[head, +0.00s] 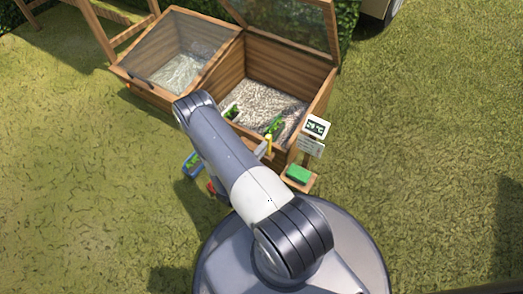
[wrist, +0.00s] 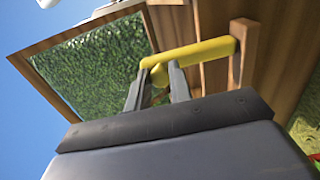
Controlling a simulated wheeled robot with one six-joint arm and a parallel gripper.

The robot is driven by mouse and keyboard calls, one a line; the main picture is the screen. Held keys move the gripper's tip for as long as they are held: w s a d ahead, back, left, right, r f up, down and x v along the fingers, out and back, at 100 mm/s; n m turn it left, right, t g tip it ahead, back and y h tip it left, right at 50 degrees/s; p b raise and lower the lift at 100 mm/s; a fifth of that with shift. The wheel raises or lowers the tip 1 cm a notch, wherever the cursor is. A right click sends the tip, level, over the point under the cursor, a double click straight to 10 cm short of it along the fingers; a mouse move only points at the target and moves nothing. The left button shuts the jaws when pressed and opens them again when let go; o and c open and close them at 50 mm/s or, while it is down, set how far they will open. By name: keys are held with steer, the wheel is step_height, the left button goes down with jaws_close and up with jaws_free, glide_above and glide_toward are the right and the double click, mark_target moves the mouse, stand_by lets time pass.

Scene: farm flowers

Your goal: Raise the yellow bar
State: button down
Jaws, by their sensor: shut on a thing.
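The yellow bar (wrist: 205,50) runs across the upper middle of the wrist view, in front of a brown wooden wall. Its right end meets a short wooden piece, and its left end turns down between my fingers. My gripper (wrist: 158,76) is shut on that left end, with one dark grey finger on each side. In the head view a small part of the yellow bar (head: 269,144) shows at the front of the open wooden frame. My arm hides most of my gripper there.
The wooden cold frame (head: 287,62) has a raised glass lid (head: 290,18) over its right gravel bay and a lowered lid (head: 178,50) on the left. A small display sign (head: 316,127) and a green block (head: 298,173) stand right of my arm. Grass lies open on both sides.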

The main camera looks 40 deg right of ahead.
steer(key=shift+s, duration=0.2)
stand_by(0.4)
steer(key=c, duration=1.3)
jaws_free()
